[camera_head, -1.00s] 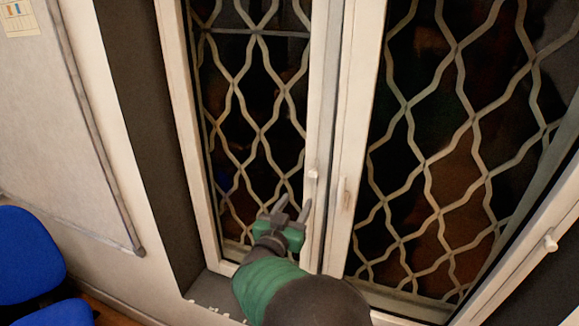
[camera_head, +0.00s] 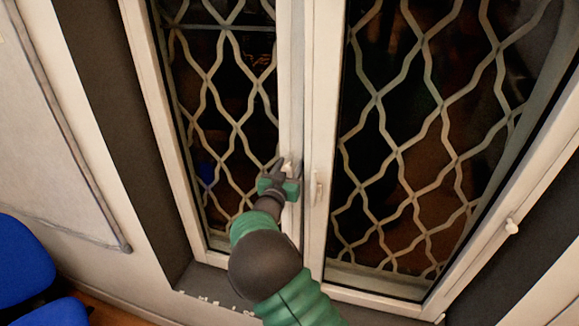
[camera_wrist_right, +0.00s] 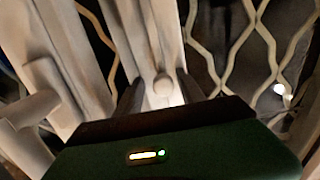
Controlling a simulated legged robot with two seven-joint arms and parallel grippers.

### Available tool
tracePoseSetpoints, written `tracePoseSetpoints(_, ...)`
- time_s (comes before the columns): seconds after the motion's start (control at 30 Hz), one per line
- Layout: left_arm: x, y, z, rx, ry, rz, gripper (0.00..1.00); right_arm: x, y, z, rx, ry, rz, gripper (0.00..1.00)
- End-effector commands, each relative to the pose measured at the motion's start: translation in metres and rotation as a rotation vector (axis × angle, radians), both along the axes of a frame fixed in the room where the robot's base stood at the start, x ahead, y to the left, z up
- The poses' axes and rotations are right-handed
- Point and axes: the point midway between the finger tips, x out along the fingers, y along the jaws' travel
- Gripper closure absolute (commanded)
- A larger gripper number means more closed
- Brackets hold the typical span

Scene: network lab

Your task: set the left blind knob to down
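The left blind knob, a small white knob (camera_head: 287,167), sits on the white middle frame of the left window. My right gripper (camera_head: 286,172) is at this knob, with its dark fingers one on each side of it. In the right wrist view the knob's round end (camera_wrist_right: 163,86) shows between the two fingers, which are apart; I see no clear contact. The gripper is open around the knob. The knob's lower part is hidden by the green gripper body. My left gripper is not in view.
A second white handle (camera_head: 318,188) is close by on the right window frame. Another knob (camera_head: 511,226) is on the frame at far right. Metal lattice (camera_head: 420,140) covers the panes. Blue chairs (camera_head: 22,258) stand at lower left, below a whiteboard (camera_head: 60,170).

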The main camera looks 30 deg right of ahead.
Motion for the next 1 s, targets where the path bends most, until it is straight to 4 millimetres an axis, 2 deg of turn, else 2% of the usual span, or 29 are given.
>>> tracePoseSetpoints(0.03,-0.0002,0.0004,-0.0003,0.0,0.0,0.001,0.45,-0.0004,-0.0015,-0.0007,0.002,0.003,-0.003,0.62)
tracePoseSetpoints(0.33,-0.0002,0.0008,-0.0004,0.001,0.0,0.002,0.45,-0.0017,0.0006,-0.0005,0.001,0.003,-0.005,1.0)
tracePoseSetpoints(1.0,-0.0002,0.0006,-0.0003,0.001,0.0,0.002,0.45,-0.0023,0.0027,-0.0004,0.002,0.003,-0.001,1.0)
